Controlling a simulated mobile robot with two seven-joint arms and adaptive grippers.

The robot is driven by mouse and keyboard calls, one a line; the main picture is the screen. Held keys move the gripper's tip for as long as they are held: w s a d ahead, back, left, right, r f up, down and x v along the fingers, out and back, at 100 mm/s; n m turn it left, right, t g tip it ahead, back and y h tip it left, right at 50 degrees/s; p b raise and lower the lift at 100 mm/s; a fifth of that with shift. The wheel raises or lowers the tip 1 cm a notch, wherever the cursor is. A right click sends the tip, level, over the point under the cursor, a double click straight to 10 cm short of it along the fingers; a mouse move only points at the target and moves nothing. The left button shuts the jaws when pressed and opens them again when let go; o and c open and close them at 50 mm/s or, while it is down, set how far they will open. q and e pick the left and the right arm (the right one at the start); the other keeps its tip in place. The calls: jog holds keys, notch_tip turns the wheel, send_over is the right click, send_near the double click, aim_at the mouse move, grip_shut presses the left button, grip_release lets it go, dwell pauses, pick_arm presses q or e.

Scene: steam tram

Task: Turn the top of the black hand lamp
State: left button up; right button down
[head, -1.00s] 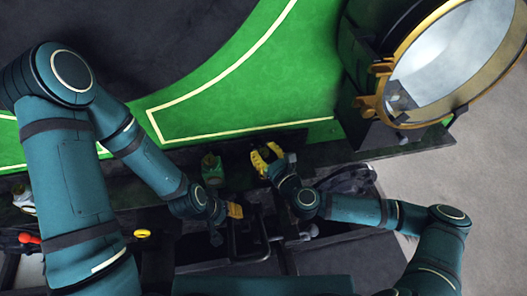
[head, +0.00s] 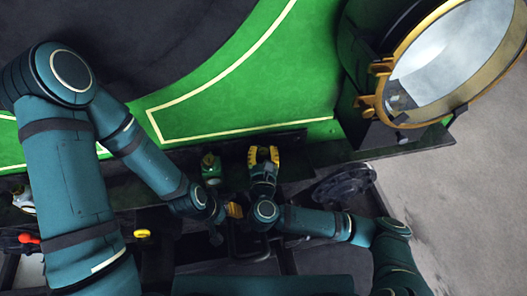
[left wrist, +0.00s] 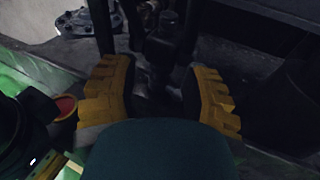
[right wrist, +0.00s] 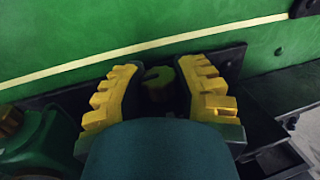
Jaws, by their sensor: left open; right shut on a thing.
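My right gripper (head: 264,154) is at the dark ledge by the green panel, its yellow fingers pointing towards the panel. In the right wrist view the gripper (right wrist: 160,88) is shut around a small dark, rounded thing with an olive top (right wrist: 160,76). It fits the top of the black hand lamp; the rest is hidden by the fingers and wrist. My left gripper (head: 235,210) is nearer me and to the left, apart from it. In the left wrist view the gripper (left wrist: 158,95) is open, with dark metalwork beyond its fingers, too dim to make out.
A green lamp-like object (head: 211,168) stands left of my right gripper. A large brass-rimmed headlamp (head: 450,65) is at the upper right. A black round fitting (head: 345,185) lies to the right. A yellow ring (head: 142,234) and red knob (head: 29,238) are at lower left.

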aim_at(263, 157)
dwell(0.8)
jog(key=c, duration=0.6)
grip_release()
jog(key=shift+c, duration=0.2)
jog(key=shift+s, duration=0.1)
jog(key=shift+s+a, duration=0.1)
jog(key=shift+s, duration=3.6)
